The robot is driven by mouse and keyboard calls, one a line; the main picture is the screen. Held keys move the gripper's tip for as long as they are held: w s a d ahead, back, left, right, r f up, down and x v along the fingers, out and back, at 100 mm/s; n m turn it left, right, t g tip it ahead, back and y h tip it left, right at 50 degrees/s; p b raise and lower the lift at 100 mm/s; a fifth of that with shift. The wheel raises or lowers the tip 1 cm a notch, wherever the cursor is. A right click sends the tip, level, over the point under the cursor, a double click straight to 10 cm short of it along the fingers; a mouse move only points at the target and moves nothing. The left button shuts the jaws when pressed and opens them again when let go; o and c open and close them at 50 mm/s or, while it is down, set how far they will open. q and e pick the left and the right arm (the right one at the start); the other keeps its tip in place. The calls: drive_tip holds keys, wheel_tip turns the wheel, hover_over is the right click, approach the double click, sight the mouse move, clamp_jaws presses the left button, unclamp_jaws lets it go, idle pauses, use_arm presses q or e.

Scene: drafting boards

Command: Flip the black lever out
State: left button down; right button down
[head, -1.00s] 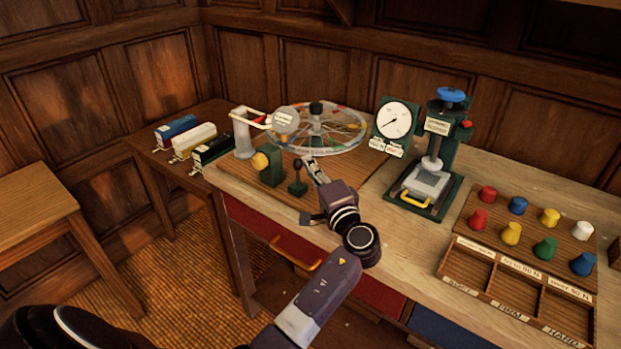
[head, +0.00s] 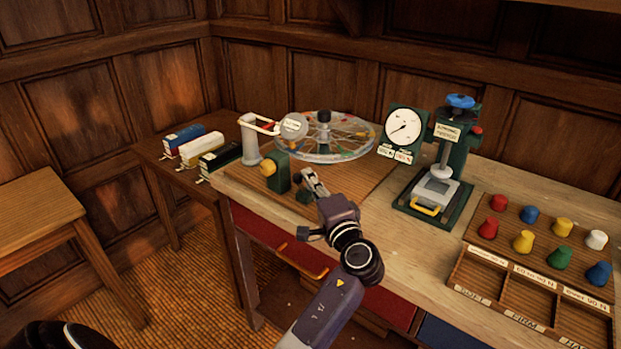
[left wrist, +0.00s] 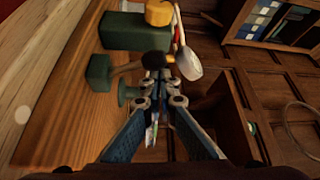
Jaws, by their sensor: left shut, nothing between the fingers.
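In the left wrist view the lever's black knob (left wrist: 155,62) shows at the end of a short stick from the green base (left wrist: 98,72). My left gripper (left wrist: 160,88) is shut and empty, its tips right by the knob; I cannot tell whether they touch. My right gripper is not in view.
A green block with a yellow knob (head: 268,168) stands left of the lever. Behind are a white-handled post (head: 250,150) and a spoked wheel (head: 325,137). A dial (head: 403,128) and a press (head: 440,185) stand right. Coloured pegs (head: 525,241) fill the right end.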

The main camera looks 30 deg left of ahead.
use_arm(q)
drive_tip(key=shift+s+f, duration=0.15)
drive_tip(key=shift+s+d+f, duration=0.1)
drive_tip(key=shift+s+d, duration=0.1)
drive_tip(key=shift+d, duration=0.1)
drive_tip(key=v, duration=0.6)
drive_tip(key=shift+s+d, duration=0.15)
drive_tip(key=shift+d, duration=0.15)
drive_tip(key=shift+r, duration=0.2)
